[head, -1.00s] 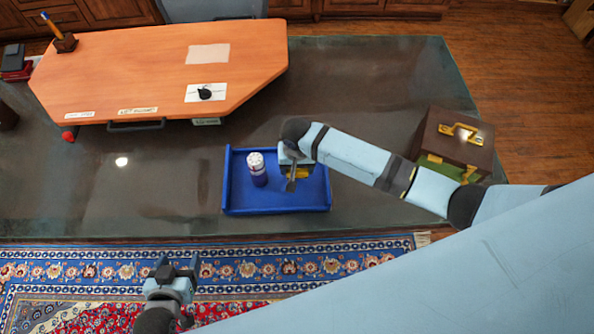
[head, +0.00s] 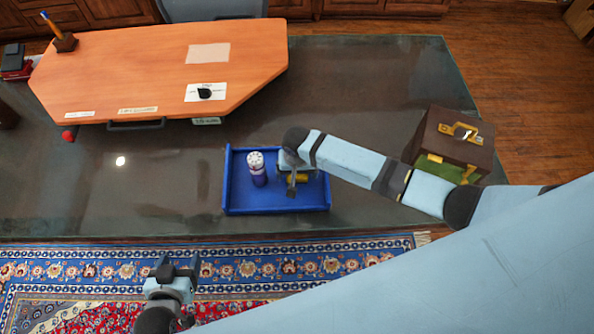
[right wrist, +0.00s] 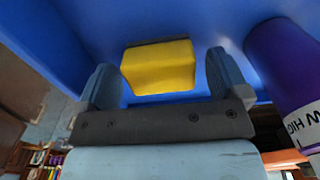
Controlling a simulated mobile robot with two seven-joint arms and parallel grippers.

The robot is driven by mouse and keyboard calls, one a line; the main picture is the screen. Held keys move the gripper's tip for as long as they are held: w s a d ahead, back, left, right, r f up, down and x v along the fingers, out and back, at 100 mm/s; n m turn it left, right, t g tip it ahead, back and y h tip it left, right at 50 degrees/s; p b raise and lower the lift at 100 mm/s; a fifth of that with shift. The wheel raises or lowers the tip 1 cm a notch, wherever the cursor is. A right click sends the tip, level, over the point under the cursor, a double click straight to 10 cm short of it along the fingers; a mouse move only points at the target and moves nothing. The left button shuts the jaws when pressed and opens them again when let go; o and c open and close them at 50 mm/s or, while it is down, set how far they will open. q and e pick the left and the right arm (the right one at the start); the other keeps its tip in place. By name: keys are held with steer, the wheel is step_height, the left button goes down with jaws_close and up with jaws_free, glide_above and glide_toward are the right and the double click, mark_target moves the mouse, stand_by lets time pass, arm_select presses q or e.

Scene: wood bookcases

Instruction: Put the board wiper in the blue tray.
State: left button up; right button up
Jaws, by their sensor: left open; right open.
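The blue tray (head: 240,198) sits on the dark table near its front edge. The board wiper, a yellow block with a dark edge (right wrist: 158,68), is inside the tray; in the head view it shows as a small yellow piece (head: 298,178) under my right gripper (head: 289,186). In the right wrist view my right gripper (right wrist: 163,85) is open, with the wiper between and just beyond its fingers, and gaps on both sides. My left gripper (head: 177,270) is open and empty over the rug, in front of the table.
A purple and white bottle (head: 257,170) stands in the tray left of my right gripper; it also shows in the right wrist view (right wrist: 285,65). A brown box with brass handle (head: 450,145) stands to the right. An orange board (head: 150,70) lies at the back left.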

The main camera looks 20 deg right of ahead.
step_height(320, 180, up, 12)
steer(key=s+a+f+n+t+y, duration=0.1)
steer(key=s+f, duration=0.1)
steer(key=s+a+f+n+t+y, duration=0.1)
steer(key=s+f+t, duration=0.1)
steer(key=s, duration=0.1)
steer(key=s+f+t+y, duration=0.1)
steer(key=s+f+y, duration=0.1)
steer(key=shift+s+a+n, duration=0.2)
steer(key=shift+a+n, duration=0.2)
steer(key=s+d+r+n+t, duration=0.1)
steer(key=s+d+n+t, duration=0.2)
steer(key=s+d+t, duration=0.4)
steer(key=s, duration=0.3)
steer(key=shift+d+h, duration=0.4)
